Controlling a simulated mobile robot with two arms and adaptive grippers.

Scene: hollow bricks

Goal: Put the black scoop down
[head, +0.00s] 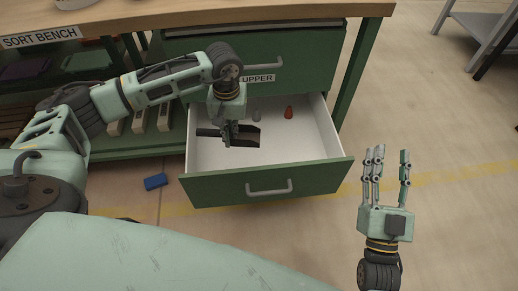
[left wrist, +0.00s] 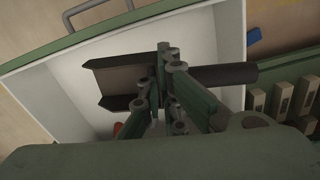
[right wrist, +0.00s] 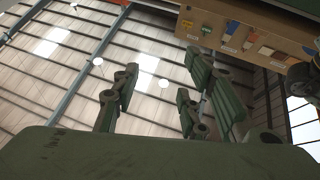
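The black scoop (head: 245,138) is over the open lower drawer (head: 320,150), its pan to the right and its handle to the left. My left gripper (head: 232,134) reaches down into the drawer area and is shut on the scoop. In the left wrist view the fingers (left wrist: 168,85) close around the scoop (left wrist: 115,80) where pan meets handle. I cannot tell whether the scoop touches the drawer floor. My right gripper (head: 387,170) is open and empty, to the right of the drawer, pointing up; its spread fingers also show in the right wrist view (right wrist: 165,95).
In the drawer lie a red piece (head: 289,113) and a grey piece (head: 256,116). A blue brick (head: 156,182) lies on the floor left of the drawer. The closed upper drawer (head: 280,70) and bench top (head: 230,14) are behind.

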